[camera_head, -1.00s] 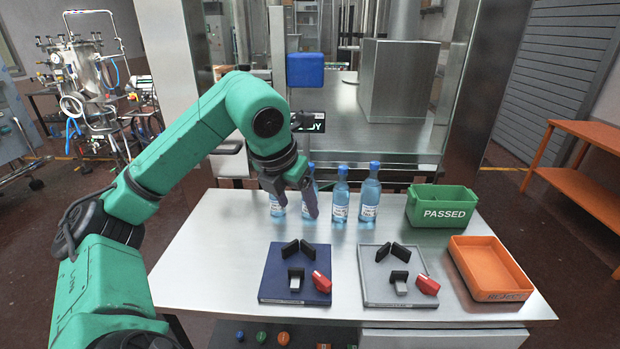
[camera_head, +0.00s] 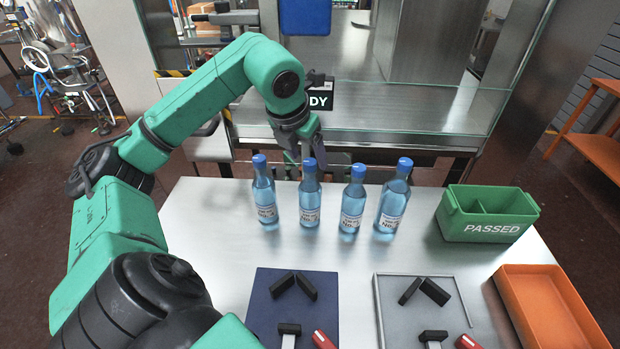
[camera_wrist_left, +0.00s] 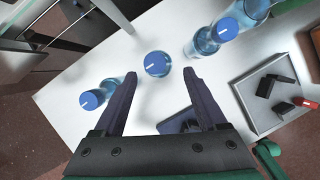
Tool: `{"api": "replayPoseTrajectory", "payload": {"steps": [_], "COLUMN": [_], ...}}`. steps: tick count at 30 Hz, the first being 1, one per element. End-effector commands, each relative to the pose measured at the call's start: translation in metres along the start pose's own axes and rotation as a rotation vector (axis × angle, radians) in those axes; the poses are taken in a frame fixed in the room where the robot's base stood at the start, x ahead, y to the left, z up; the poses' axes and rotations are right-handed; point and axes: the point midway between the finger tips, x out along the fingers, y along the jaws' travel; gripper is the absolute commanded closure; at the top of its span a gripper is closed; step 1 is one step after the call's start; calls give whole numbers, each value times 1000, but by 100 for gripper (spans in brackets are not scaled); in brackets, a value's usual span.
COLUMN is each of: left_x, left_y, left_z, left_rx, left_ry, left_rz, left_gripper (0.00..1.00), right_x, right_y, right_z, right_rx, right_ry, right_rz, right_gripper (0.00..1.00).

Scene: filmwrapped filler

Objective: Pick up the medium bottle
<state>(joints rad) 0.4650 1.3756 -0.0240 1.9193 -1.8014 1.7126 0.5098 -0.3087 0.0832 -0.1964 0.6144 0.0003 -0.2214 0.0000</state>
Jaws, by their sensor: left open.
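Several clear blue bottles with blue caps stand upright in a row on the table: the far-left bottle (camera_head: 265,205), the second bottle (camera_head: 309,200), the third bottle (camera_head: 352,208) and the far-right bottle (camera_head: 392,205). The far-right one looks largest; which is the medium one I cannot tell for sure. My left gripper (camera_head: 305,152) is open and empty, near the caps of the two left bottles. In the left wrist view, the gripper's fingers (camera_wrist_left: 160,88) point toward the second bottle's cap (camera_wrist_left: 157,63), which lies just past the fingertips, between their lines. My right gripper is not in view.
A green PASSED bin (camera_head: 487,228) and an orange tray (camera_head: 550,315) stand on the right. A blue plate (camera_head: 275,310) and a grey plate (camera_head: 395,320) with black blocks lie in front of the bottles. A glass-fronted machine (camera_head: 420,105) stands behind the table.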

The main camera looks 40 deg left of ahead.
Motion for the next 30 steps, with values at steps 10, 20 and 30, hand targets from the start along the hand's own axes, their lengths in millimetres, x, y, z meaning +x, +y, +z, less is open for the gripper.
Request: {"api": "replayPoseTrajectory", "payload": {"steps": [10, 20, 30], "left_x": [52, 75, 75], "left_y": [3, 4, 4], "left_z": [5, 4, 4], "left_rx": [-1, 0, 0], "left_ry": [6, -2, -1], "left_rz": [-3, 1, 1], "left_gripper": [26, 26, 100], "right_x": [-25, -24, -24], "right_y": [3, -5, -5], "right_z": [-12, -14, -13], "right_rx": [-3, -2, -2], "right_ry": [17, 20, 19], "right_rz": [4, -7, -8], "right_gripper": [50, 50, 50]}}
